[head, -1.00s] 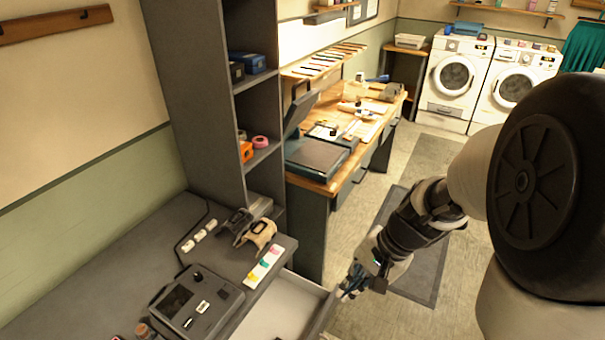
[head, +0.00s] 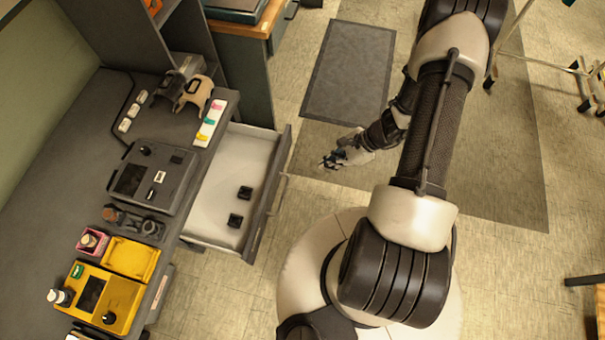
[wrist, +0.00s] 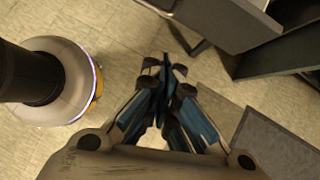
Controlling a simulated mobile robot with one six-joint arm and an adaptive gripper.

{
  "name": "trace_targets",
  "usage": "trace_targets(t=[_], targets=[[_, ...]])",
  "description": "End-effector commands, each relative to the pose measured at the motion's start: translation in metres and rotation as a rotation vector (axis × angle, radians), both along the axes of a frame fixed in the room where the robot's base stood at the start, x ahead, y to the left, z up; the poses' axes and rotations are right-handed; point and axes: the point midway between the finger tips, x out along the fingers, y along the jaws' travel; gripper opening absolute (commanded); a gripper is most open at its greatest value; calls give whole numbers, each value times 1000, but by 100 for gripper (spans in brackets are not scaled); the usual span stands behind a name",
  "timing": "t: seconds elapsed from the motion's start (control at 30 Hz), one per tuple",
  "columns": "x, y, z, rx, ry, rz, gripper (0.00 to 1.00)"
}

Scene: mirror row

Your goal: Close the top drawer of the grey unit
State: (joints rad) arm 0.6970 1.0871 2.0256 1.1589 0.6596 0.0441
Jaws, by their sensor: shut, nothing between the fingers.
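The grey unit (head: 62,180) stands along the left wall in the head view. Its top drawer (head: 229,158) is pulled well out, showing a pale interior with two small black items (head: 240,205) in it. The dark drawer front (head: 266,200) has a bar handle (head: 280,196) on its outer face. My gripper (head: 324,164) is shut and empty, over the floor to the right of the drawer front and apart from it in the picture. The wrist view shows the closed fingers (wrist: 166,72), with a grey panel (wrist: 225,20), apparently the drawer front, beyond them.
On the unit's top are a grey device (head: 150,178), a yellow device (head: 105,295) and a card with coloured tabs (head: 211,122). A wooden-topped bench (head: 245,70) stands behind the drawer. A dark mat (head: 348,70) lies on open floor beyond my gripper.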

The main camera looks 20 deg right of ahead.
Motion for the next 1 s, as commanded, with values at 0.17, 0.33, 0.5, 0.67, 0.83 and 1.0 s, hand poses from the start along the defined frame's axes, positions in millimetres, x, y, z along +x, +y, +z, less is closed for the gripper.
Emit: trace_targets(t=[0.17, 0.33, 0.5, 0.67, 0.83, 1.0], targets=[[6, 24, -36, 2, 3, 6, 0], [13, 44, -63, 2, 2, 5, 0], [21, 67, -68, 0, 0, 7, 0], [25, 78, -70, 0, 0, 4, 0], [26, 80, -70, 0, 0, 2, 0], [26, 80, -70, 0, 0, 2, 0]])
